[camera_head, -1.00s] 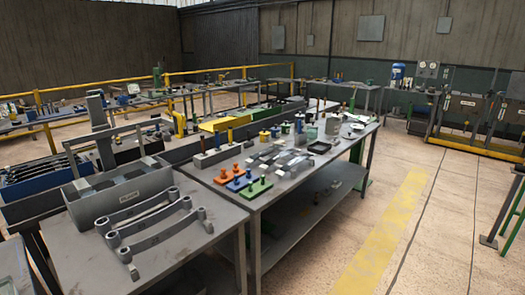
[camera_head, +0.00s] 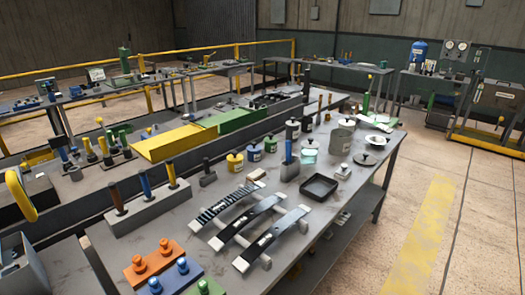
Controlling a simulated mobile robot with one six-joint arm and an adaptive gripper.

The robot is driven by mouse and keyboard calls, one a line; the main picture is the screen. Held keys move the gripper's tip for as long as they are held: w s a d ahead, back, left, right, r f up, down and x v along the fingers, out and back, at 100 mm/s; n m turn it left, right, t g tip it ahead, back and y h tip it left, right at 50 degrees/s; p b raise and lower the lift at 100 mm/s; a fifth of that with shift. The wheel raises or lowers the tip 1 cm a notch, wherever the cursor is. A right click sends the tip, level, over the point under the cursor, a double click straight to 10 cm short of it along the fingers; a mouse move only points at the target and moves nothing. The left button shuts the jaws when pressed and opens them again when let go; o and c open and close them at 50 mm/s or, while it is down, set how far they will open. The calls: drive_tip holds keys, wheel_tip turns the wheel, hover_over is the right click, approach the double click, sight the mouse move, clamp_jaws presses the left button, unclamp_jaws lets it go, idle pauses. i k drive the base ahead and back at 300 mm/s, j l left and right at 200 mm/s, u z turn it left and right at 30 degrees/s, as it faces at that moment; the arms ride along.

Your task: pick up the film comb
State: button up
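I cannot pick out the film comb for certain. On the long grey bench (camera_head: 330,222), three long narrow curved pieces lie side by side on small pale blocks. The left piece (camera_head: 227,206) has dark stripes across it like comb teeth. The middle piece (camera_head: 252,219) and the right piece (camera_head: 273,238) are mostly dark and smooth, with small pale labels. Small items farther back are too small to name. My gripper is not in view.
A black tray (camera_head: 319,187) lies right of the strips. Orange (camera_head: 155,262), blue and green peg blocks stand in front. A tool holder (camera_head: 147,209) with upright handles stands left. Pots (camera_head: 342,136) and lids stand behind. Open floor (camera_head: 385,265) with a yellow stripe runs along the right.

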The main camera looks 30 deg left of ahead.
sight(208, 173)
drive_tip(key=i+l+u, duration=0.1)
drive_tip(key=i+u, duration=0.15)
drive_tip(key=i, duration=0.2)
drive_tip(key=i+l+u, duration=0.2)
drive_tip(key=i, duration=0.2)
drive_tip(key=i+l+u, duration=0.25)
drive_tip(key=i, duration=0.2)
drive_tip(key=i+u, duration=0.2)
drive_tip(key=u, duration=0.25)
drive_tip(key=i+u, duration=0.2)
drive_tip(key=u, duration=0.25)
drive_tip(key=i+u, duration=0.2)
drive_tip(key=u, duration=0.2)
drive_tip(key=i+l+u, duration=0.15)
drive_tip(key=u, duration=0.3)
